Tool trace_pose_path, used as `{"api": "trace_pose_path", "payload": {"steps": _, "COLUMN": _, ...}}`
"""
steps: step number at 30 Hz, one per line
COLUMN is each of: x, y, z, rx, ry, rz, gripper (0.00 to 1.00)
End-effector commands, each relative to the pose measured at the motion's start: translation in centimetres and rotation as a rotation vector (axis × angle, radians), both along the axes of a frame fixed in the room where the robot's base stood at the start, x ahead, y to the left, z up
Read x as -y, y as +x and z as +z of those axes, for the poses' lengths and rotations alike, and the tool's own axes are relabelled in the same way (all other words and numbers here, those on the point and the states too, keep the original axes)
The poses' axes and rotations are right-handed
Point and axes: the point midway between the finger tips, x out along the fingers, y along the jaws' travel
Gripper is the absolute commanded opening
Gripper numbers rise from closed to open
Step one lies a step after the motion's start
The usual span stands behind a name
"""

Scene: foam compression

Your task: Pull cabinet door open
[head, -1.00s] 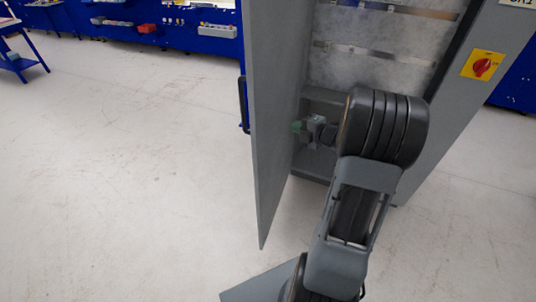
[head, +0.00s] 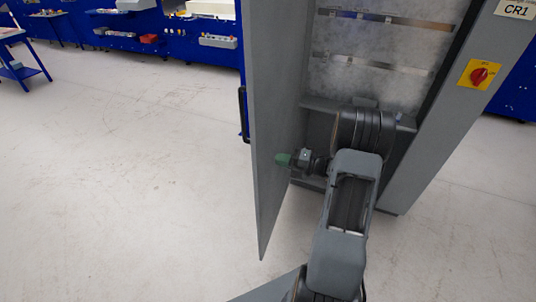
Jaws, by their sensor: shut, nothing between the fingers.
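The grey cabinet door (head: 276,130) stands wide open at the left of the cabinet (head: 432,130), its inner face turned toward the opening. A black handle (head: 242,112) shows past the door's far left edge. My gripper (head: 281,160), with green fingertips, is shut and empty at the door's inner face. It looks close to the door; I cannot tell whether it touches. My arm reaches up from the bottom of the picture and hides part of the cabinet's lower inside.
Blue workbenches (head: 205,50) stand at the back. The pale floor (head: 120,190) left of the door is clear.

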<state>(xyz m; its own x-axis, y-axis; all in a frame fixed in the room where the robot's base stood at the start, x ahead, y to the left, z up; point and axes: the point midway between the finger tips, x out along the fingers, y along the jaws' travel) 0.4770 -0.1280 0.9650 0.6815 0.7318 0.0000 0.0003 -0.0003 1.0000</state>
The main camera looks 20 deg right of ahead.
Motion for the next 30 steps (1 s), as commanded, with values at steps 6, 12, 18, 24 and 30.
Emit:
{"api": "trace_pose_path", "payload": {"steps": 6, "x": -2.3, "y": 2.0, "z": 0.2, "rx": -0.001, "ry": -0.001, "rz": 0.003, "gripper": 0.00}}
{"api": "trace_pose_path", "payload": {"steps": 12, "x": -3.2, "y": 3.0, "z": 0.1, "rx": -0.001, "ry": 0.001, "rz": 0.000, "gripper": 0.00}}
{"api": "trace_pose_path", "payload": {"steps": 18, "x": -3.4, "y": 3.2, "z": 0.0, "rx": 0.000, "ry": 0.000, "rz": -0.001, "gripper": 0.00}}
{"api": "trace_pose_path", "payload": {"steps": 24, "x": -3.4, "y": 3.2, "z": 0.0, "rx": 0.000, "ry": 0.000, "rz": -0.001, "gripper": 0.00}}
{"api": "trace_pose_path", "payload": {"steps": 30, "x": -4.0, "y": 4.5, "z": -0.4, "rx": 0.002, "ry": -0.006, "rz": -0.011, "gripper": 0.00}}
